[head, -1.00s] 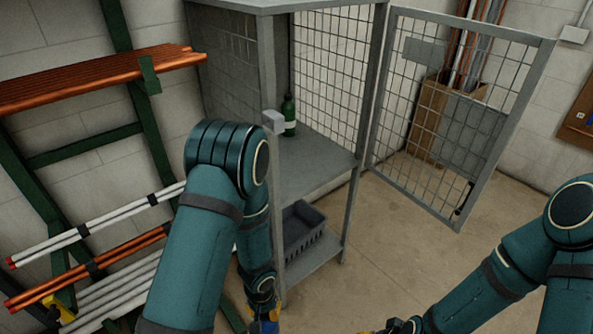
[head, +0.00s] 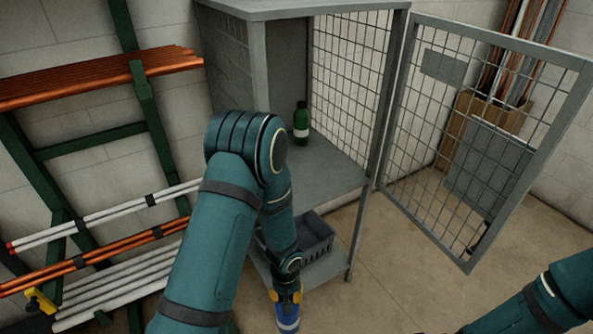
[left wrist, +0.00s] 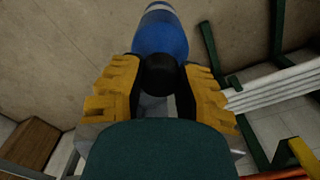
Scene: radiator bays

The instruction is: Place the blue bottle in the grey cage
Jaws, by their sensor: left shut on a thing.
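The blue bottle (head: 288,319) has a pale band and is near the bottom edge of the head view. My left gripper (head: 287,294) is shut on its dark neck end, and the bottle hangs below the fingers. In the left wrist view the bottle (left wrist: 162,36) extends beyond the yellow fingers of the gripper (left wrist: 158,88). The grey cage (head: 368,190) stands ahead, with mesh walls and its door (head: 480,150) swung open to the right. My left gripper is in front of the cage, below its shelf level in the picture. My right gripper is out of view.
A green bottle (head: 301,125) stands inside the cage on its shelf. A dark crate (head: 312,240) sits on the lower shelf. A rack with copper pipes (head: 90,80) stands left. A cardboard box (head: 495,112) is behind the door.

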